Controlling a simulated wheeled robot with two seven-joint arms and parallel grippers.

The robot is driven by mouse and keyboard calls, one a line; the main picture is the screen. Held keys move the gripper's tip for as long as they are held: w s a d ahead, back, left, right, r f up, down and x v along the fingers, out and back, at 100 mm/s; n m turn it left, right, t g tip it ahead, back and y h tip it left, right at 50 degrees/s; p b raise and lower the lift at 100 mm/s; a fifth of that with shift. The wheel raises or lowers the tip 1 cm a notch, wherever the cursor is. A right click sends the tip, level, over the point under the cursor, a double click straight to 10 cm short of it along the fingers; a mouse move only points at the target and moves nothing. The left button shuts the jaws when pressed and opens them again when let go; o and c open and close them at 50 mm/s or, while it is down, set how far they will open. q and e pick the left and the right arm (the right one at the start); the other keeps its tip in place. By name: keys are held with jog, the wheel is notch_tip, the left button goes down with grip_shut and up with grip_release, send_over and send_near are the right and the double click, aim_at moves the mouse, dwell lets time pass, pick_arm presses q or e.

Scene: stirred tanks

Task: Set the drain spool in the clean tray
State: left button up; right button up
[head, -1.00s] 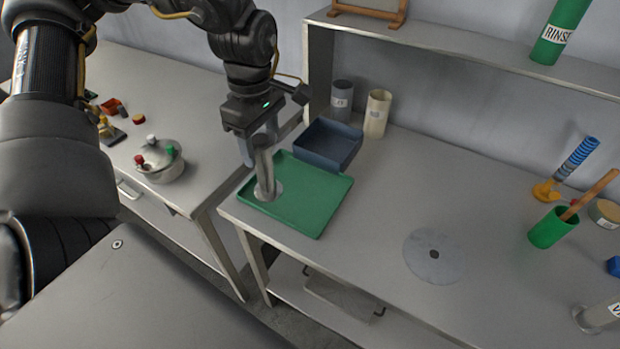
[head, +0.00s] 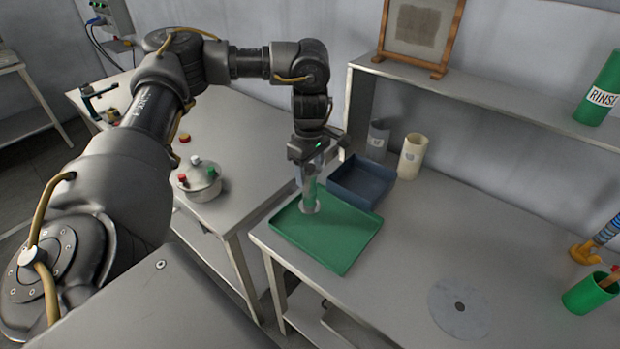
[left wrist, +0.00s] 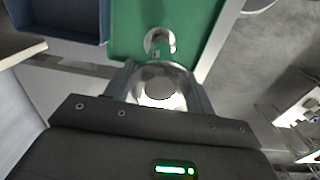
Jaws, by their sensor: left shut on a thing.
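The drain spool (head: 309,206) is a grey metal tube with a round flange at its foot. My left gripper (head: 310,171) points down with its fingers shut on the spool's upper part. The spool stands upright over the back left part of the green tray (head: 338,258). I cannot tell whether its foot touches the tray floor. In the left wrist view the spool's round top end (left wrist: 160,88) lies between the fingers, and the lower flange (left wrist: 158,40) shows against the green tray (left wrist: 125,30). My right gripper is not in view.
A blue-grey tray (head: 362,181) sits right behind the green one. A grey cup (head: 378,138) and a cream cup (head: 412,156) stand behind it. A lidded pot (head: 200,181) is on the left table. A grey disc (head: 460,307) lies at front right; the bench between is clear.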

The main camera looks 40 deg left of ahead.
aim_at(310, 188)
pick_arm(q)
jog(key=shift+w+f, duration=0.1)
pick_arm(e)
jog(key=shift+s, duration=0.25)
pick_arm(q)
notch_tip(310, 188, down, 3)
jog(key=shift+w+a+r+p, duration=0.1)
jog(key=shift+a+r+p, duration=0.05)
jog(key=shift+p, duration=0.15)
jog(key=shift+f, duration=0.45)
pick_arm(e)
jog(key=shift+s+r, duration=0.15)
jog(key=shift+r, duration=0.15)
pick_arm(q)
jog(key=shift+f, duration=0.15)
jog(key=o, duration=1.2)
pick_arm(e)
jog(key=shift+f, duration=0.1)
